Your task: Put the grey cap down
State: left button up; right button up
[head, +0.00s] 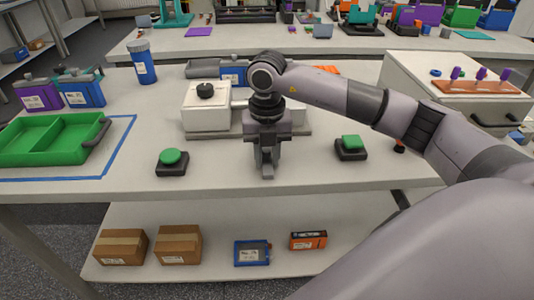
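My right gripper (267,170) points down over the front of the table (220,178), between two green-topped buttons. Its fingers look close together near the tabletop. A small grey part could be between them, but I cannot tell it from the fingertips. No separate grey cap shows clearly on the table. Behind the gripper is a white device (206,117) with a black knob (206,91) on top, partly hidden by my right arm. My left gripper is not in view.
Green buttons stand left (171,158) and right (351,143) of the gripper. A green tray (98,153) lies inside blue tape at left. A bottle (144,66) stands behind. A white cabinet (430,88) is at right. Bare tabletop shows left of the left button.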

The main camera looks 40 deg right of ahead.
jog(key=shift+o, duration=1.1)
